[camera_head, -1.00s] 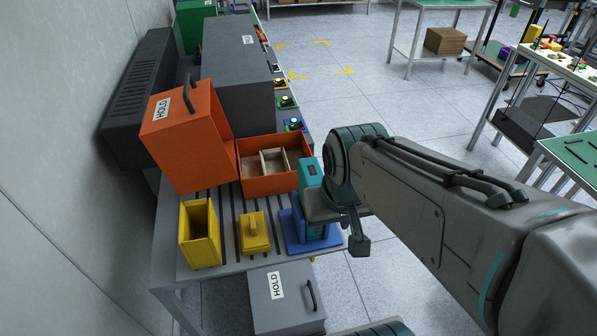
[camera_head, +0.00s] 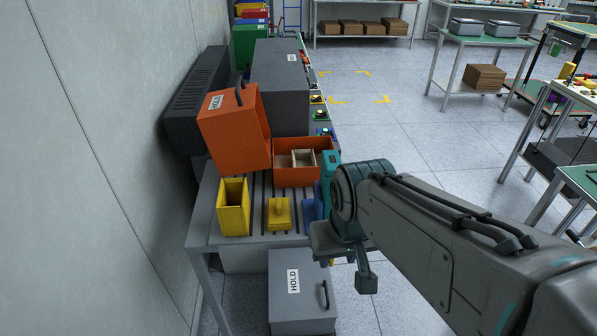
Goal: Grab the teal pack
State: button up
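The teal pack (camera_head: 330,168) is an upright teal block with a small dark patch near its top. It stands at the right edge of the workbench, by a blue holder (camera_head: 311,211). My arm hides its lower part and much of the holder. My gripper (camera_head: 346,256) hangs at the near right of the pack, over the bench's right edge. The wrist covers most of it, so its opening and any contact with the pack cannot be made out.
A yellow open box (camera_head: 233,208) and a yellow block (camera_head: 279,214) sit left. A grey HOLD box (camera_head: 300,292) is below. Floor (camera_head: 420,160) at right is clear.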

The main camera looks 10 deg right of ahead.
aim_at(330, 159)
jog(key=u, duration=1)
jog(key=i, duration=0.75)
jog(key=z, duration=1.85)
